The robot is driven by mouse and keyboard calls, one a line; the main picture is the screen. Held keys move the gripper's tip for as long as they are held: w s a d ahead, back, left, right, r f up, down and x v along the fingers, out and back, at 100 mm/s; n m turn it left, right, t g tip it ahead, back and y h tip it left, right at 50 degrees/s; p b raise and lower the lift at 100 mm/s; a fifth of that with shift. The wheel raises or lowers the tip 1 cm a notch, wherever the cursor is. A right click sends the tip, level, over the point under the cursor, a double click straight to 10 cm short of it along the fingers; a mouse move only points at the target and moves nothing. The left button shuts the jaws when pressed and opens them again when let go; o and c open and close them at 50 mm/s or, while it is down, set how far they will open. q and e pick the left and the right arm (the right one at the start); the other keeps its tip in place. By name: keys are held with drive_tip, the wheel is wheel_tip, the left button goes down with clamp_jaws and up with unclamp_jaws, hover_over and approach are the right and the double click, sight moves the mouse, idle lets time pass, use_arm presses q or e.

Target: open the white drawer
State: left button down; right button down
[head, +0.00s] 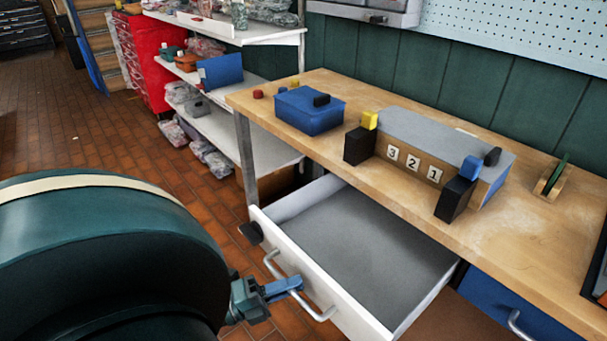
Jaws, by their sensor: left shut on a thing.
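The white drawer (358,304) stands pulled out from under the wooden workbench, and its grey inside floor shows empty. Its silver bar handle (318,312) is on the front face. My left gripper (292,285) is shut on this handle, near its middle. My large dark green arm link covers the lower left of the view and hides part of the floor. My right gripper is not in view.
The wooden bench top (350,190) holds a blue box (308,112) and a grey-topped box with number tiles (440,145). A blue drawer (500,300) is right of the white one. White shelves (225,130) stand behind at left. Brick floor lies open at left.

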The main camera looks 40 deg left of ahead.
use_arm(q)
drive_tip(key=shift+s, duration=0.25)
drive_tip(key=c, duration=1.5)
unclamp_jaws()
drive_tip(key=shift+o, duration=0.2)
drive_tip(key=b+v, duration=0.2)
drive_tip(key=v, duration=1.1)
drive_tip(key=shift+s+a+f, duration=0.1)
